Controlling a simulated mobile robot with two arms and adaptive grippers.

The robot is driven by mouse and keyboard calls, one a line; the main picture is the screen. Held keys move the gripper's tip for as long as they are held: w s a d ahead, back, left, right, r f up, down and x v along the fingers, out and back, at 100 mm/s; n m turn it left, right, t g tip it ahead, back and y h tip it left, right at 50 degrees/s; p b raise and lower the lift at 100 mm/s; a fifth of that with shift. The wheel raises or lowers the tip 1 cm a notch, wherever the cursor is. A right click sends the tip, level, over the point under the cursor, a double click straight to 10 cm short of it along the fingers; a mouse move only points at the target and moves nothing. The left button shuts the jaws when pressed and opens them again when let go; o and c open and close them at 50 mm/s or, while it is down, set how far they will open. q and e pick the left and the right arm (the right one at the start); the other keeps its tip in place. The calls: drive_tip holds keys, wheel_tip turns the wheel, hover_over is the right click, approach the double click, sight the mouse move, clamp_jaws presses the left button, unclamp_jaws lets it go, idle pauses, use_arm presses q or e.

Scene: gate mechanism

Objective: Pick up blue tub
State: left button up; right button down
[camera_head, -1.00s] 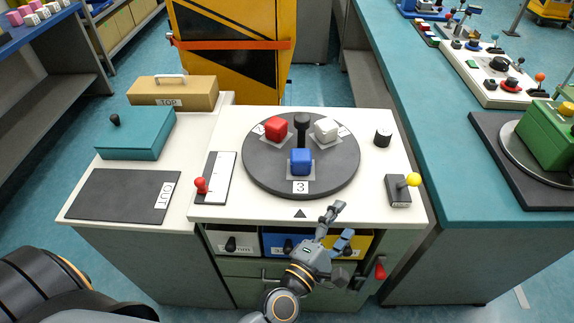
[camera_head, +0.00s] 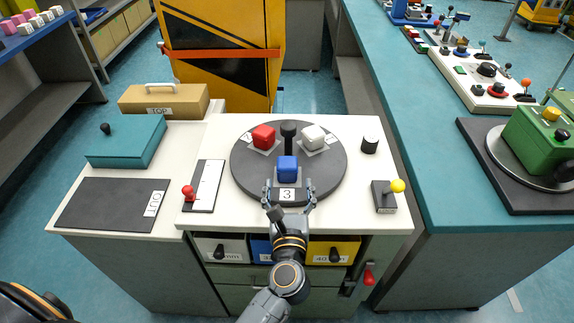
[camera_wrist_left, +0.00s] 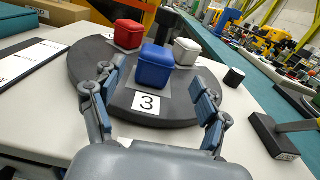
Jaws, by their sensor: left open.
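The blue tub (camera_head: 287,169) stands upright on the front pad of the dark round turntable (camera_head: 330,180), just behind the label "3". It also shows in the left wrist view (camera_wrist_left: 156,67), ahead of my open fingers. My left gripper (camera_head: 288,194) is open and empty. Its fingers are spread at the turntable's front edge, a little short of the tub and apart from it. In the wrist view my left gripper (camera_wrist_left: 155,97) has one finger to each side of the tub's line. My right gripper does not show.
A red tub (camera_head: 264,137) and a white tub (camera_head: 313,138) stand behind the blue one, around a dark central post (camera_head: 289,133). A red-knobbed slider (camera_head: 189,193) is at left, a yellow-knobbed lever (camera_head: 397,186) at right. Coloured drawers sit below the white top.

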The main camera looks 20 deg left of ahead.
sight(287, 173)
use_arm(q)
drive_tip(key=x, duration=0.2)
drive_tip(key=shift+w+a, duration=0.15)
drive_tip(key=shift+w, duration=0.25)
drive_tip(key=x, duration=0.1)
drive_tip(key=p+x, duration=0.1)
drive_tip(key=x, duration=0.2)
drive_tip(key=shift+w+a+f+p, duration=0.15)
drive_tip(key=shift+f+p, duration=0.1)
drive_tip(key=shift+p, duration=0.15)
drive_tip(key=shift+w+a+f, duration=0.15)
drive_tip(key=shift+w, duration=0.25)
drive_tip(key=c, duration=1.3)
